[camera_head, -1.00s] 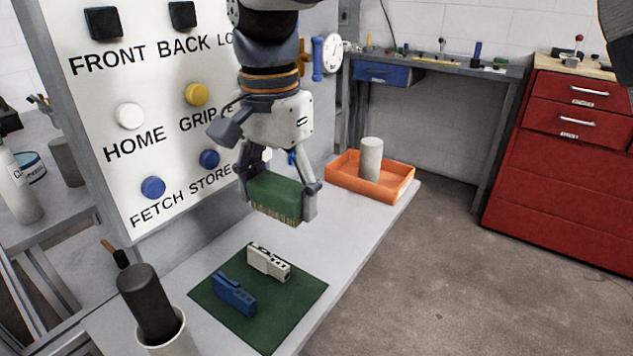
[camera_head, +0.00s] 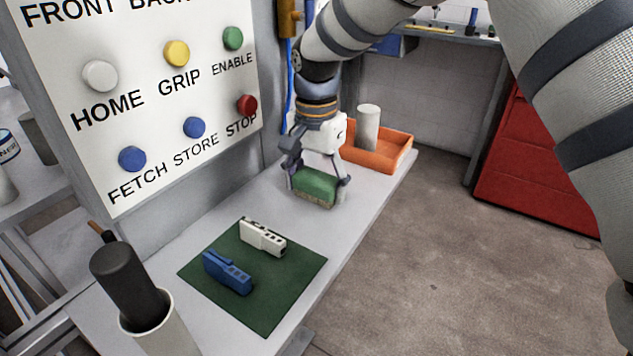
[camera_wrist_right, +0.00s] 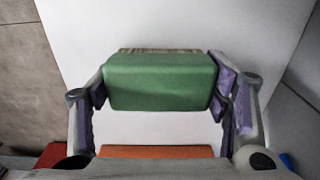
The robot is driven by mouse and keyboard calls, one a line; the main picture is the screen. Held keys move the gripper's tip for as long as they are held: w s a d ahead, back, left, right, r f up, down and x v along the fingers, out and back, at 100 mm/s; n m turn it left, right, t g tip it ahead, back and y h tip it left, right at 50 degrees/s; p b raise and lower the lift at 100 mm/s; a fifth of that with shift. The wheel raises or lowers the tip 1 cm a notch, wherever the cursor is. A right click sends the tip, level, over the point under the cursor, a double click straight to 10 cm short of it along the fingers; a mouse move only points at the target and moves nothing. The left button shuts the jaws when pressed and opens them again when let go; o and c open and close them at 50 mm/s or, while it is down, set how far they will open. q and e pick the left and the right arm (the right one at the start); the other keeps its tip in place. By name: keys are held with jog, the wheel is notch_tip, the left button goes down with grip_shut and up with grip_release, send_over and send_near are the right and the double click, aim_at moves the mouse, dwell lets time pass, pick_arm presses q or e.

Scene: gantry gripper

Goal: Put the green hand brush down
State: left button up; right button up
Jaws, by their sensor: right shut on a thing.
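The green hand brush (camera_head: 314,188) has a green block body and tan bristles along its lower edge. My right gripper (camera_head: 317,184) is shut on it, one finger at each end. The brush is low over the pale bench top (camera_head: 352,203), in front of the orange tray. I cannot tell whether the bristles touch the surface. In the right wrist view the brush (camera_wrist_right: 160,82) sits level between the purple finger pads, with a strip of bristles showing beyond it. My left gripper is not in view.
The orange tray (camera_head: 372,161) holds a grey cylinder (camera_head: 368,128). A green mat (camera_head: 268,297) carries a white device (camera_head: 262,238) and a blue device (camera_head: 228,272). The button panel (camera_head: 130,110) stands along the left. Bare bench lies between mat and brush.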

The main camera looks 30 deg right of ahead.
aim_at(316, 177)
jog(key=shift+f, duration=0.2)
jog(key=o, duration=1.2)
jog(key=shift+r, duration=0.1)
notch_tip(316, 177, up, 12)
jog(key=shift+s+a+r, duration=0.1)
